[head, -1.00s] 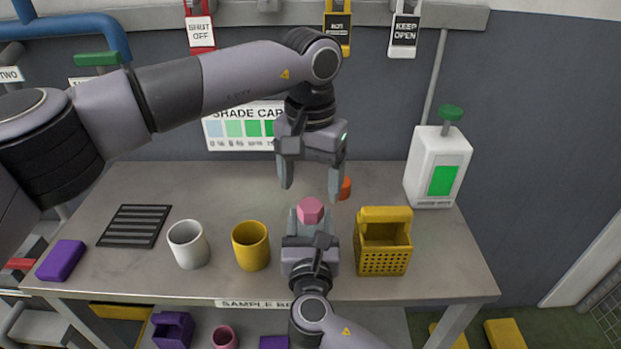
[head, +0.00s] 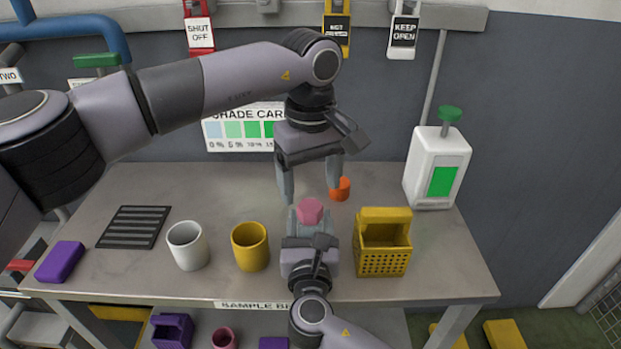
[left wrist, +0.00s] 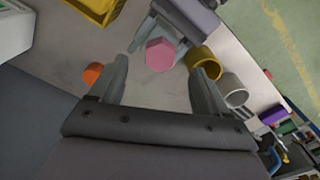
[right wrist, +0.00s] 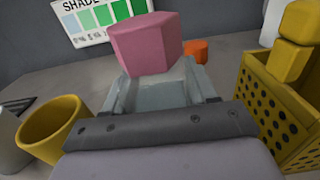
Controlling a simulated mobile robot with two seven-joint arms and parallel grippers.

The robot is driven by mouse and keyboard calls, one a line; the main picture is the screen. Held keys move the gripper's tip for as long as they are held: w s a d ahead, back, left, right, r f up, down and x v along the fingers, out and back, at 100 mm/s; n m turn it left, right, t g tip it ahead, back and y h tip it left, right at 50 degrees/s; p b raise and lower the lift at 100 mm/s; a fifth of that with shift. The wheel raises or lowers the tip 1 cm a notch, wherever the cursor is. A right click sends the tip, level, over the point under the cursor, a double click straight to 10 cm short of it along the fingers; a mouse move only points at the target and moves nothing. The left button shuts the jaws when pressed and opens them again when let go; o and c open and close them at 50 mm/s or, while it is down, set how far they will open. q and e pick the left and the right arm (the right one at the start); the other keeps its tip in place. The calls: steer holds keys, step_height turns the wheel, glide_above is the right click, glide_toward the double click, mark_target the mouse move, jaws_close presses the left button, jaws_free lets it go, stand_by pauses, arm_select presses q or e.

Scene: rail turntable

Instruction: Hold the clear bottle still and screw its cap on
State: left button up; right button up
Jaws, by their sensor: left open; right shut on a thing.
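The clear bottle (right wrist: 160,98) stands upright between the fingers of my right gripper (right wrist: 163,88), which is shut on it. A pink six-sided cap (head: 310,211) sits on top of the bottle; it also shows in the right wrist view (right wrist: 145,42). I cannot tell how far it is threaded. My left gripper (head: 311,186) is open and points down above and slightly behind the cap. In the left wrist view the cap (left wrist: 161,55) shows near the fingertips, with no visible grip on it. The bottle is mostly hidden in the head view.
An orange round piece (head: 340,189) lies behind the bottle. A yellow basket (head: 382,262) stands close on the right; a yellow cup (head: 250,246) and white cup (head: 188,245) stand on the left. A white dispenser (head: 437,168) is at the back right.

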mark_target(310, 206)
stand_by(0.4)
arm_select(q)
steer(key=shift+f, duration=2)
steer(key=c, duration=1.3)
steer(key=m, duration=0.5)
steer(key=shift+c, duration=0.2)
steer(key=shift+m, duration=0.3)
steer(key=m, duration=0.6)
